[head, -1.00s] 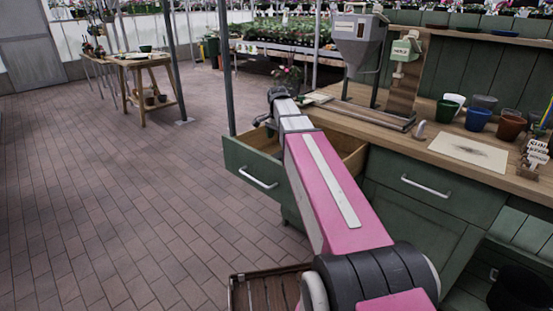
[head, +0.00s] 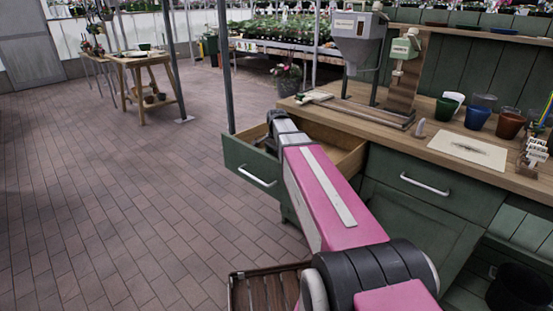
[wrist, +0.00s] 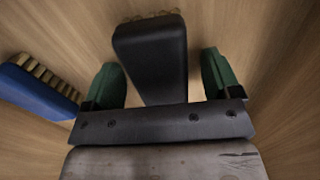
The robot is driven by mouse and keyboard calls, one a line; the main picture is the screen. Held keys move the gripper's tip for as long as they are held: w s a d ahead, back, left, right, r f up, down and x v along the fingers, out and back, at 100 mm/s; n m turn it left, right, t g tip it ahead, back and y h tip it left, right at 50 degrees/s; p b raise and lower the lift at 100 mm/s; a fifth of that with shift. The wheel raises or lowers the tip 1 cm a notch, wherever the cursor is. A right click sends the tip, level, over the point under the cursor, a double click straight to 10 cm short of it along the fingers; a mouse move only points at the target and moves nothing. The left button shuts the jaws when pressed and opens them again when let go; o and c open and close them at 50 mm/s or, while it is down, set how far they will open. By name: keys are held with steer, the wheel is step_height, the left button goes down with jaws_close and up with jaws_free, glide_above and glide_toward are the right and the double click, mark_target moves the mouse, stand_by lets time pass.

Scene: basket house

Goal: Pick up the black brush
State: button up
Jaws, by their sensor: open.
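The black brush (wrist: 150,52) lies on the wooden drawer bottom in the wrist view, its tan bristles showing past its far end. My gripper (wrist: 163,82) is open, with one green finger on each side of the brush. The brush lies between the fingers, with a gap visible at the right finger and a smaller one at the left. In the head view, my gripper's end is down in the open green drawer (head: 247,180), and my arm hides the brush.
A blue brush (wrist: 38,92) with tan bristles lies left of my gripper in the drawer. The drawer's walls surround the gripper. The wooden worktop (head: 375,128) beside it holds several pots and a grey hopper (head: 357,40).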

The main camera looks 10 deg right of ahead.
steer(key=c, duration=1)
steer(key=shift+c, duration=0.2)
steer(key=shift+r, duration=0.15)
step_height(320, 180, up, 10)
steer(key=shift+f, duration=0.1)
